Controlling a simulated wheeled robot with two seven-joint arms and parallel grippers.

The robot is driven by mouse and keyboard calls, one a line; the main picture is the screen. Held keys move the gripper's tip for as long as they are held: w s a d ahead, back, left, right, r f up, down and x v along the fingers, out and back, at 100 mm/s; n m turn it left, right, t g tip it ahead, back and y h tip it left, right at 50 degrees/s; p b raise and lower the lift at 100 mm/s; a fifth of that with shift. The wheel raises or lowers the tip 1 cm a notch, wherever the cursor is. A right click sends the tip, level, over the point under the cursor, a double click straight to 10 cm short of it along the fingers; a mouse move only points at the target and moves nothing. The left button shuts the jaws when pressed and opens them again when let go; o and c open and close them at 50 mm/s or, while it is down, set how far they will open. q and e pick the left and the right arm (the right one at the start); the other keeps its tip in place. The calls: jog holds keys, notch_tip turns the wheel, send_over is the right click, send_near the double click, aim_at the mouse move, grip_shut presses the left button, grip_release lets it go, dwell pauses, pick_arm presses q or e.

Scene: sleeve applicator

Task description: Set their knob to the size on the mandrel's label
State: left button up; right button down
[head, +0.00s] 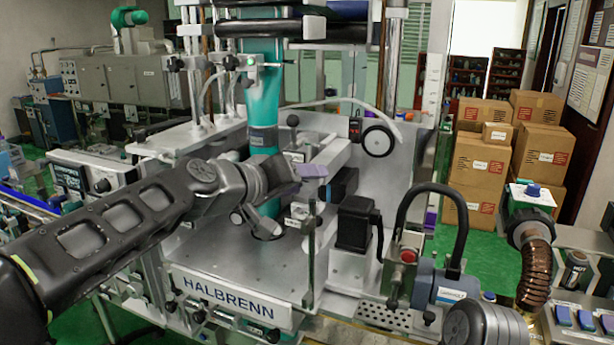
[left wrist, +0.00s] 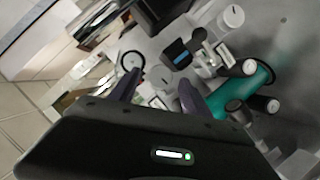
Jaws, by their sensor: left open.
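The teal mandrel (head: 263,105) stands upright in the middle of the machine. Its small dark label (head: 262,140) is too small to read. My left gripper (head: 312,172) is in front and to the right of the mandrel, with purple fingertips; part of it is hidden by its own wrist. In the left wrist view its two purple fingers (left wrist: 160,92) are apart with nothing held. The mandrel also shows there (left wrist: 242,90), right of the fingers. A round black-rimmed dial (head: 378,141) is on the back panel. I cannot tell which knob sets the size. My right gripper is not seen.
The machine's metal deck (head: 215,245) is bare in front of the mandrel. A black box (head: 355,224) and a red button (head: 407,256) stand to the right. A black curved hose (head: 432,188) arches there. Cartons (head: 478,165) are stacked behind.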

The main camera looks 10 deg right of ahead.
pick_arm(q)
jog(key=shift+x, duration=0.85)
jog(key=shift+c, duration=0.6)
grip_shut()
